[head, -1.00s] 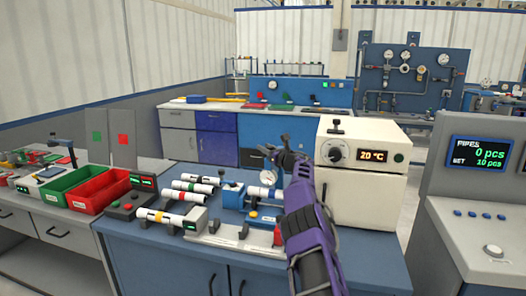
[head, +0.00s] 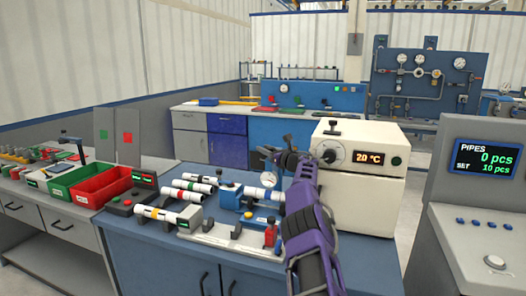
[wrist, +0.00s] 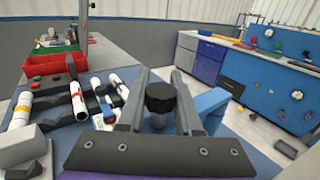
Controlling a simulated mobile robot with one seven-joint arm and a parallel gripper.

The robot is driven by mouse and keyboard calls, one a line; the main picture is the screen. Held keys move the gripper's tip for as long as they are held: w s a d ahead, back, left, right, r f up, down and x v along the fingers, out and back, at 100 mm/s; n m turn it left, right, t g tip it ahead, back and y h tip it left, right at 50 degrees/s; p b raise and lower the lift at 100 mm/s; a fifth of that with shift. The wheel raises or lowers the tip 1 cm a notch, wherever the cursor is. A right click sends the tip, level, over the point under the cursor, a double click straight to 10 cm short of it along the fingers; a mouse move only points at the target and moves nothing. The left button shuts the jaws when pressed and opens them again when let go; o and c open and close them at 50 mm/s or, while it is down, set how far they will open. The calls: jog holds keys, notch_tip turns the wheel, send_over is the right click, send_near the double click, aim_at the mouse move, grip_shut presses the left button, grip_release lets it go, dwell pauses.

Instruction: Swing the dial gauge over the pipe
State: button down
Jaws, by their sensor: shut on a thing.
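My gripper (head: 287,152) is above the blue bench, beside the white oven. In the wrist view my gripper (wrist: 160,85) is shut on a black knob (wrist: 161,98) between its two fingers. The dial gauge (head: 268,180), with a round white face, is just below and left of the gripper in the head view. A blue clamp fixture (head: 231,196) is left of the gauge, with a white pipe (head: 262,193) under it. I cannot tell whether the gauge is directly over that pipe. The wrist and fingers hide part of the fixture.
Banded white pipes (head: 192,190) lie in a rack to the left. The white oven (head: 357,185) is close on the right of my arm. A green bin (head: 75,180) and red bin (head: 100,186) are on the left bench. A counter screen (head: 485,158) reads 0 pcs.

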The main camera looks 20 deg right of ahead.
jog(key=shift+d+f, duration=0.15)
jog(key=shift+d, duration=0.05)
jog(key=c, duration=0.6)
grip_release()
jog(key=shift+s, duration=0.1)
jog(key=shift+a, duration=0.1)
jog(key=shift+s, duration=0.1)
jog(key=shift+b+v, duration=0.65)
jog(key=shift+v, duration=0.5)
jog(key=v, duration=1.5)
